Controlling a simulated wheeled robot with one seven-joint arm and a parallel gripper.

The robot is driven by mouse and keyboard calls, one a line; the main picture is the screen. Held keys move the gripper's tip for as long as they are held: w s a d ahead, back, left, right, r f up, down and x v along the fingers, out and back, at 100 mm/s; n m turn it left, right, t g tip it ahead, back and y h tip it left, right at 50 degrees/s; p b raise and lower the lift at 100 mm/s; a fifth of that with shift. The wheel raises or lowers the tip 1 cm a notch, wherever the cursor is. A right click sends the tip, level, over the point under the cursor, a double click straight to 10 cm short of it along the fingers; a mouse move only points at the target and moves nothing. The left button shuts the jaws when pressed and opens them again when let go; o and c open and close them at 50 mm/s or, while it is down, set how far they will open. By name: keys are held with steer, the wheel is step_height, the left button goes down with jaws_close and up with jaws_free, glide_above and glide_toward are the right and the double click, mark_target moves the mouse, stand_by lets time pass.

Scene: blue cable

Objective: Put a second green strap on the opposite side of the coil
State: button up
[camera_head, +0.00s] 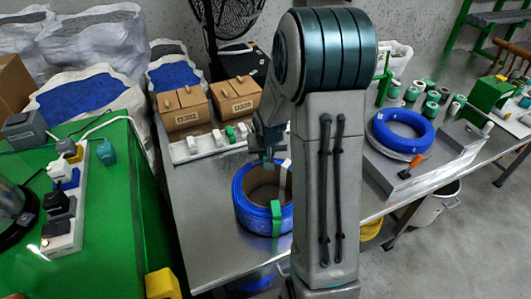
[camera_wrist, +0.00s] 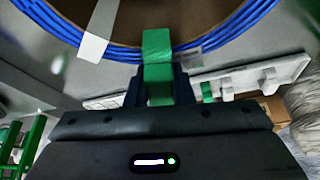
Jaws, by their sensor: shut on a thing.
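The blue cable coil (camera_head: 247,208) lies on the metal table, with a brown core inside its ring. One green strap (camera_head: 276,214) sits on the coil's near side in the head view. My gripper (camera_head: 268,160) is at the coil's far side, opposite that strap. In the wrist view my gripper (camera_wrist: 158,88) is shut on another green strap (camera_wrist: 157,45), which overlaps the blue cable (camera_wrist: 222,32) at the coil's edge. Whether this strap is closed around the cable cannot be told. A pale strap (camera_wrist: 99,28) also crosses the coil.
A white rack (camera_head: 200,145) with white pieces and a green one (camera_head: 230,133) stands behind the coil, near two cardboard boxes (camera_head: 235,98). A second blue coil (camera_head: 403,130) lies on the right-hand table. Bare table shows left of the coil.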

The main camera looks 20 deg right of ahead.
steer(key=shift+r, duration=0.1)
steer(key=shift+r+p, duration=0.45)
steer(key=shift+r, duration=0.05)
stand_by(0.6)
steer(key=shift+f, duration=0.15)
steer(key=shift+f+b, duration=0.55)
steer(key=shift+b, duration=0.2)
steer(key=shift+r, duration=0.2)
steer(key=shift+r+p, duration=0.4)
steer(key=shift+r, duration=0.05)
steer(key=shift+r, duration=0.1)
stand_by(0.3)
steer(key=shift+f, duration=0.2)
